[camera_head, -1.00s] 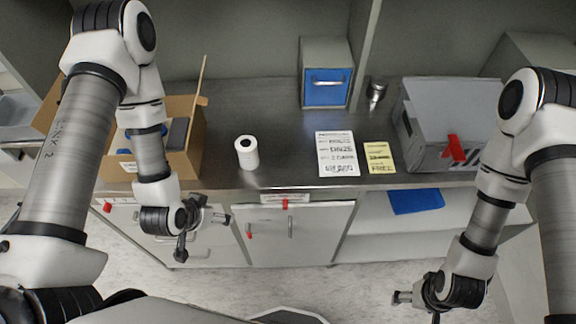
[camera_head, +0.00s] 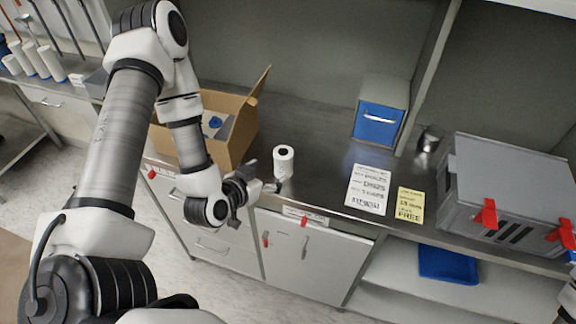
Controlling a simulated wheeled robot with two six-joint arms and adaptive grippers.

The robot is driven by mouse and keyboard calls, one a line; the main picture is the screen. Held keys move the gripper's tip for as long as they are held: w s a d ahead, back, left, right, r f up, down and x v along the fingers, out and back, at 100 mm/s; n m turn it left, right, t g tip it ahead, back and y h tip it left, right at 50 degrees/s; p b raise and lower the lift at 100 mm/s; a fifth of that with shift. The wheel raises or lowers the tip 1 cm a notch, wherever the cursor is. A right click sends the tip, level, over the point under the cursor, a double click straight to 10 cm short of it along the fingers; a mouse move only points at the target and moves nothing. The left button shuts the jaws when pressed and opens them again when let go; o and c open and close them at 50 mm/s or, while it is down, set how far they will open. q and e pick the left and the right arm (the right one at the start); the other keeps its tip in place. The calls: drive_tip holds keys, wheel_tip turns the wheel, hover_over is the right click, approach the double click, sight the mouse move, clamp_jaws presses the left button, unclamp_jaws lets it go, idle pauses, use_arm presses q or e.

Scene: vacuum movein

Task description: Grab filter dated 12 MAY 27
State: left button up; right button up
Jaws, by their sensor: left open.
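No date reading 12 MAY 27 is legible on anything in view. A white cylinder (camera_head: 284,164) with a dark hole in its top stands upright on the metal counter. An open cardboard box (camera_head: 240,130) stands left of it, with blue and white contents partly hidden by its walls and my left arm. Several white cylinders (camera_head: 38,62), some with blue ends, are at the far left. My left gripper (camera_head: 273,186) is open at the counter's front edge, close to the upright cylinder; I cannot tell whether they touch. My right gripper is out of view.
A blue-fronted drawer box (camera_head: 378,122) stands at the back. A white handwritten sheet (camera_head: 369,190) and a yellow note (camera_head: 410,204) lie on the counter (camera_head: 320,150). A grey case (camera_head: 510,185) with red latches stands right. A blue tray (camera_head: 447,264) is on the shelf below.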

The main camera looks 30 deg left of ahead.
sight(278, 160)
use_arm(q)
drive_tip(key=shift+w+a+r+t, duration=0.1)
drive_tip(key=shift+w+r+t, duration=0.2)
drive_tip(key=shift+r, duration=0.35)
drive_tip(key=shift+w, duration=0.3)
drive_tip(key=p+x, duration=0.1)
drive_tip(key=x, duration=0.2)
drive_tip(key=p+x, duration=0.1)
drive_tip(key=x, duration=0.2)
drive_tip(key=shift+w+a+r, duration=0.1)
drive_tip(key=shift+w, duration=0.45)
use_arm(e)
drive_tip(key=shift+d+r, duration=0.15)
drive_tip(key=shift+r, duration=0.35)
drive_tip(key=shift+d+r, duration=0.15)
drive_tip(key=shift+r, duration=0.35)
use_arm(q)
drive_tip(key=c, duration=1.4)
